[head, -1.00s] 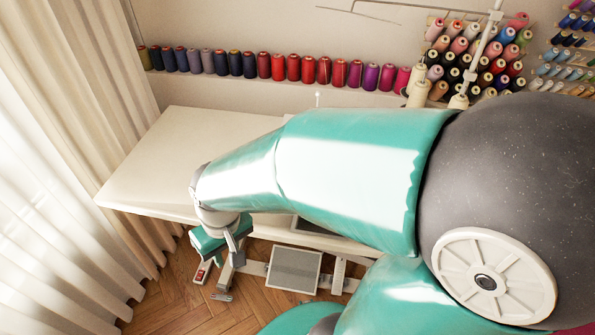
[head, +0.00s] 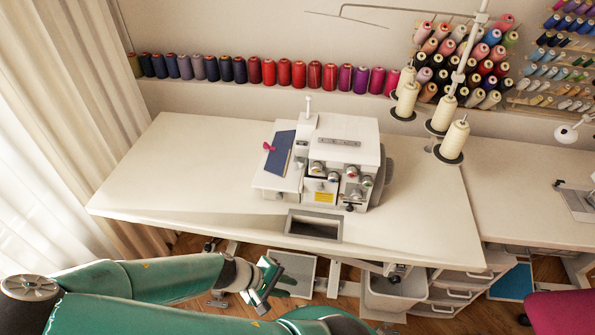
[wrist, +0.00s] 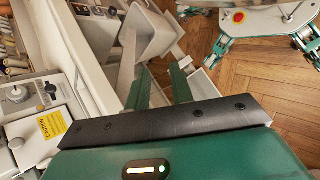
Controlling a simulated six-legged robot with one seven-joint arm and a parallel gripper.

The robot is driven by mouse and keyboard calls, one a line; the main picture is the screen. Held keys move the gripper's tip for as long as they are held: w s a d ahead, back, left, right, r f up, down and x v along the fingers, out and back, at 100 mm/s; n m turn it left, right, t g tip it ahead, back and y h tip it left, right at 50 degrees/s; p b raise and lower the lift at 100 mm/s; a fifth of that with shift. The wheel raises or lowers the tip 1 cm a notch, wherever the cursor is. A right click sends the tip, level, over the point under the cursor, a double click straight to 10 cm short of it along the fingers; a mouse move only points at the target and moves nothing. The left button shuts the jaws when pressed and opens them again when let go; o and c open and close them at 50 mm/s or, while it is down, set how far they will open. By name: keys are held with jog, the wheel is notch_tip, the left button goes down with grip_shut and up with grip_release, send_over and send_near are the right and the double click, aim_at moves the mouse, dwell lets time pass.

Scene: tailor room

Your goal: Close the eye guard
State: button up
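A white overlock sewing machine (head: 340,165) stands on the white table, with several dials on its front and a dark blue piece (head: 280,152) with a pink tip at its left. I cannot make out the eye guard or its position at this size. The machine's front, with a yellow caution label (wrist: 53,123), also shows at the left of the wrist view. My gripper (head: 268,285) is below and in front of the table's front edge, apart from the machine. In the wrist view its two green fingers (wrist: 160,82) stand apart with nothing between them.
The white table (head: 160,180) has free room left of the machine and a rectangular cutout in front of it. Cream thread cones (head: 452,138) on a stand rise at the right. White drawers (head: 445,295) and a pedal (head: 293,272) are below.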

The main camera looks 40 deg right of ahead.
jog(key=w+d+r+t+h, duration=0.1)
jog(key=w+d+r+h, duration=0.15)
jog(key=d+h, duration=0.2)
jog(key=w+d+r+n+t+h, duration=0.1)
jog(key=w+r+t+h, duration=0.3)
jog(key=r, duration=0.3)
jog(key=w+r+n+t+h, duration=0.2)
jog(key=w+r+t, duration=0.2)
jog(key=w+r, duration=0.3)
jog(key=x, duration=0.4)
jog(key=s+x, duration=0.1)
jog(key=x, duration=0.8)
jog(key=shift+s+d+r, duration=0.2)
jog(key=shift+d+r, duration=0.05)
jog(key=shift+d, duration=0.1)
grip_shut()
